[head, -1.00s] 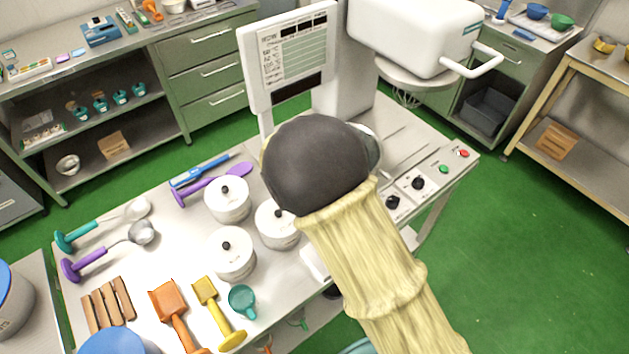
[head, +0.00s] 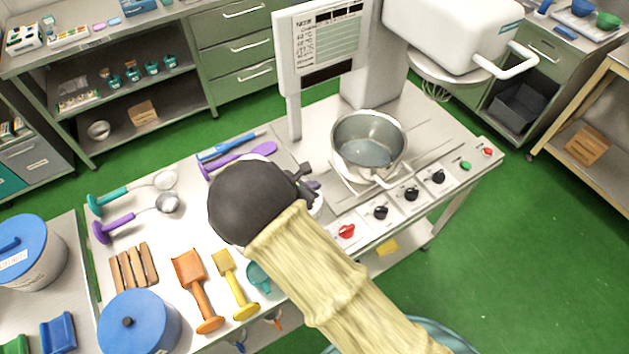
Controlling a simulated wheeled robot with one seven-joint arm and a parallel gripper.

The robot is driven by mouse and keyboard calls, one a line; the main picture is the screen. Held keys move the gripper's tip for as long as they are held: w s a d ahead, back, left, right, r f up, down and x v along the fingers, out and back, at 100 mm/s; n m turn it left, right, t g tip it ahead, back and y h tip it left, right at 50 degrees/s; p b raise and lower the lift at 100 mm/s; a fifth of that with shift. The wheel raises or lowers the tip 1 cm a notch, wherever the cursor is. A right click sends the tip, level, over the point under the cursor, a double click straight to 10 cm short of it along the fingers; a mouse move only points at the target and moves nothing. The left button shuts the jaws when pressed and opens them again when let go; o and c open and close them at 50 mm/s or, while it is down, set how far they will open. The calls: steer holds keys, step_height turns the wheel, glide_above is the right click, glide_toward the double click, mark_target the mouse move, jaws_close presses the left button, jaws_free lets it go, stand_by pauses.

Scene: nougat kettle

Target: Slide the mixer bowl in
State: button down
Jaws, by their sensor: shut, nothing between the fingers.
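The mixer bowl (head: 394,128) is a shiny steel bowl with a pale bottom. It stands upright on the worktop right of the middle, in front of the grey mixer column (head: 376,75), with a short handle (head: 386,181) towards the front right. The white mixer head (head: 455,32) is up and to the right, with a wire whisk (head: 436,91) under it. My gripper (head: 308,180) is shut and empty, left of the bowl and apart from it. My dark wrist hides most of it, and its fingertips are hard to make out.
A control strip with black knobs (head: 411,194) and a red knob (head: 346,231) runs along the front edge. A purple spoon (head: 238,159), ladles, orange (head: 189,268) and yellow scoops lie left. A panel (head: 325,45) stands behind. White pots are mostly hidden by my arm.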

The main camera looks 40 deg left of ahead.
steer(key=shift+w+d+f+p, duration=0.2)
steer(key=shift+w+f+p, duration=0.65)
steer(key=shift+w, duration=0.8)
steer(key=shift+w+d+f+p, duration=0.2)
steer(key=shift+w+f+p, duration=0.35)
steer(key=shift+w+p, duration=0.85)
steer(key=shift+w+d+f+p, duration=0.2)
steer(key=shift+w+f+p, duration=0.45)
steer(key=shift+w, duration=1.3)
